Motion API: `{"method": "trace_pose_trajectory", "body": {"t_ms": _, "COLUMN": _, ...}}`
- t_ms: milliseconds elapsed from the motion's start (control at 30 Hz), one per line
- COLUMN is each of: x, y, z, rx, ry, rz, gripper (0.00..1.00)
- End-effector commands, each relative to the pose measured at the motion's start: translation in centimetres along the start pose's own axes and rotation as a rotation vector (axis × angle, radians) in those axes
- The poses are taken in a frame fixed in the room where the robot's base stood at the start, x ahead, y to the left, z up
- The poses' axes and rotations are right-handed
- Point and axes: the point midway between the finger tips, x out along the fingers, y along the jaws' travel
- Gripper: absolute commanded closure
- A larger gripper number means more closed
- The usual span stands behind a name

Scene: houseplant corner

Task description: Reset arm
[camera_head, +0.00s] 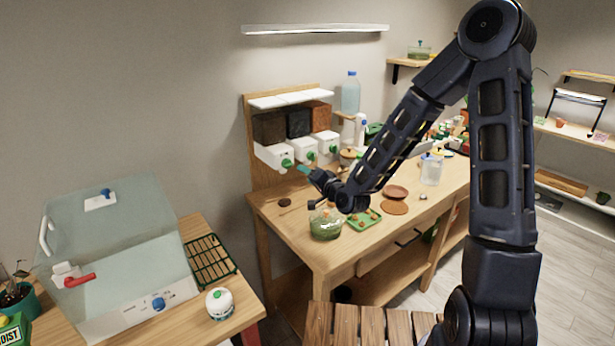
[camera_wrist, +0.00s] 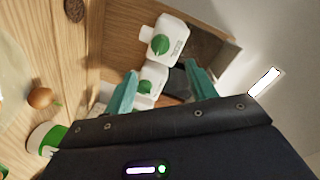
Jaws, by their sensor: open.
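My gripper (camera_head: 306,171) is open and empty, held above the wooden workbench (camera_head: 292,225) in front of the dispensers. Its two teal fingers stand apart in the wrist view (camera_wrist: 164,88), with nothing between them. My dark arm reaches in from the right and bends down toward the bench's left end. White dispensers with green knobs (camera_head: 302,150) stand at the back of the bench. In the wrist view a dispenser (camera_wrist: 166,38) shows beyond the fingertips.
A glass jar with green contents (camera_head: 325,225) and a green tray (camera_head: 364,220) lie below my gripper. Terracotta saucers (camera_head: 395,207) and a clear jar (camera_head: 431,170) stand to the right. A clear case (camera_head: 118,250), a wire rack (camera_head: 209,262) and a white round container (camera_head: 220,304) are at left.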

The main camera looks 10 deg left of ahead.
Motion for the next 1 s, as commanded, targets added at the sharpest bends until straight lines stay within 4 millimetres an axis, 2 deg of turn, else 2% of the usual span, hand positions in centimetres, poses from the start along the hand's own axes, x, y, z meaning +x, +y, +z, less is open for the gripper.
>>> {"method": "trace_pose_trajectory", "body": {"t_ms": 233, "x": -0.3, "y": 0.4, "z": -0.7, "rx": -0.045, "ry": -0.016, "rz": 0.035, "gripper": 0.44}}
{"method": "trace_pose_trajectory", "body": {"t_ms": 467, "x": -2.2, "y": 2.1, "z": -3.7, "rx": -0.214, "ry": -0.076, "rz": 0.186, "gripper": 0.44}}
{"method": "trace_pose_trajectory", "body": {"t_ms": 767, "x": -6.9, "y": 3.9, "z": -8.8, "rx": -0.401, "ry": -0.154, "rz": 0.417, "gripper": 0.44}}
{"method": "trace_pose_trajectory", "body": {"t_ms": 1000, "x": -12.3, "y": 4.3, "z": -12.9, "rx": -0.497, "ry": -0.213, "rz": 0.598, "gripper": 0.44}}
